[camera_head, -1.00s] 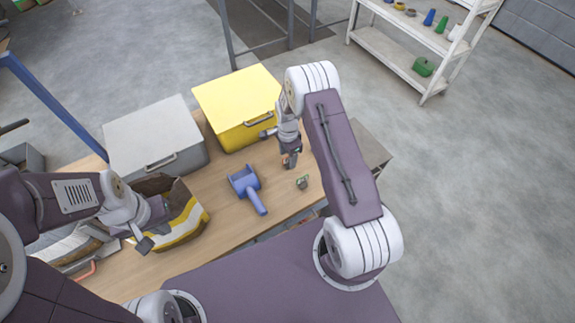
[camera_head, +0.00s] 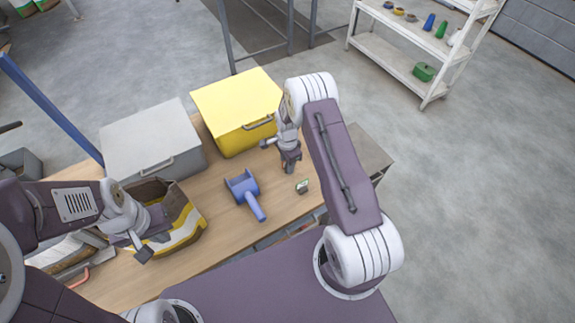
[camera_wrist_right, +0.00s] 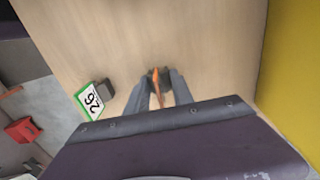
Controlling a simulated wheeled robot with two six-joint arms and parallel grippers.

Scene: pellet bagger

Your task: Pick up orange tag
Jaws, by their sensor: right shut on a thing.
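The orange tag (camera_wrist_right: 157,88) shows as a thin orange strip between the fingers of my right gripper (camera_wrist_right: 158,78) in the right wrist view. The fingers are shut on it, low over the wooden table. In the head view my right gripper (camera_head: 290,168) is by the right part of the table, and the tag cannot be made out there. My left gripper (camera_head: 138,245) is at the open yellow, white and brown bag (camera_head: 180,235); whether its fingers are open or shut is unclear.
A green-edged card marked 26 (camera_wrist_right: 91,100), with a dark block, lies beside my right gripper. A blue scoop (camera_head: 245,190) lies mid-table (camera_head: 222,240). A yellow lidded box (camera_head: 238,105) and a grey lidded box (camera_head: 150,140) stand behind. A white shelf (camera_head: 395,60) stands beyond.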

